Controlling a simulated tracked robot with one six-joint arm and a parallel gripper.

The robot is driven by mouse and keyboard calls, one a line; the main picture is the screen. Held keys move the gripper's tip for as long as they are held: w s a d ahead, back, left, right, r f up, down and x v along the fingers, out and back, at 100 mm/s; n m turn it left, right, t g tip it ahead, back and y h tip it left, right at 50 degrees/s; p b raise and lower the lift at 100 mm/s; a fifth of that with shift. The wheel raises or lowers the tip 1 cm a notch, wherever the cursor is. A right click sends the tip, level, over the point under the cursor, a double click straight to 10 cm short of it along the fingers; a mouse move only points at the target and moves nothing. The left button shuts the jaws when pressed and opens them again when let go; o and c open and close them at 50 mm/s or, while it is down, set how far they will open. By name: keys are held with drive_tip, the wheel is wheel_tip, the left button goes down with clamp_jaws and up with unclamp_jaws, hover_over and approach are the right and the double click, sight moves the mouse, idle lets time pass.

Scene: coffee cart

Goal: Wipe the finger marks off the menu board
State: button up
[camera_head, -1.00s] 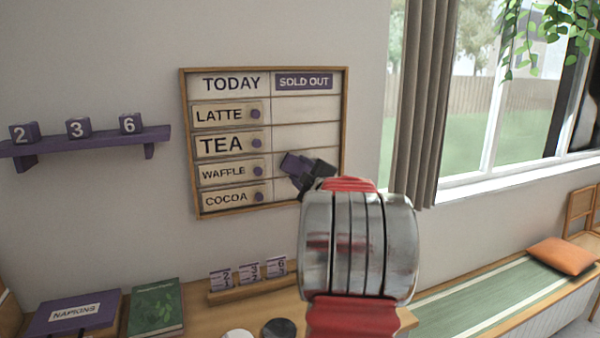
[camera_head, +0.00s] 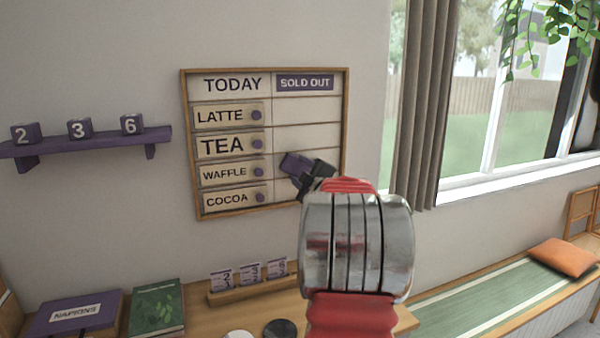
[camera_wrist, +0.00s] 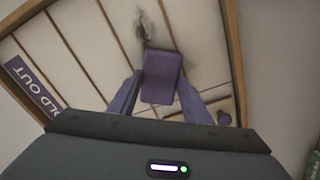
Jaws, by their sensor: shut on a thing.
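The menu board (camera_head: 306,140) hangs on the wall in a wooden frame, with TODAY and SOLD OUT columns. Name strips for latte, tea, waffle and cocoa sit in its left column. My gripper (camera_wrist: 158,98) is shut on a purple block-like wiper (camera_wrist: 162,78). The wiper also shows in the head view (camera_head: 295,163), in front of the lower right column; whether it touches the board I cannot tell. A dark grey smudge (camera_wrist: 145,26) shows on the board just beyond the wiper in the wrist view. In the head view my arm and gripper hide the board's lower right corner.
A purple shelf (camera_head: 90,142) with numbered cubes is at left. Below the board, a counter holds a napkins box (camera_head: 75,312), a green book (camera_head: 157,306) and a rack of number cards (camera_head: 250,288). A curtain (camera_head: 425,100) and window are at right.

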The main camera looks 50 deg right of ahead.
drive_tip(key=shift+w+d, duration=0.2)
drive_tip(key=shift+w, duration=0.1)
drive_tip(key=shift+s+d, duration=0.55)
drive_tip(key=shift+d, duration=0.25)
drive_tip(key=shift+s+d, duration=0.5)
drive_tip(key=shift+d, duration=0.25)
drive_tip(key=shift+d, duration=0.15)
drive_tip(key=shift+s+d, duration=0.45)
drive_tip(key=shift+d, duration=0.35)
drive_tip(key=shift+s+d, duration=0.4)
drive_tip(key=shift+d, duration=0.35)
drive_tip(key=shift+d, duration=0.1)
drive_tip(key=s+d, duration=0.2)
drive_tip(key=d, duration=0.1)
drive_tip(key=shift+w, duration=0.1)
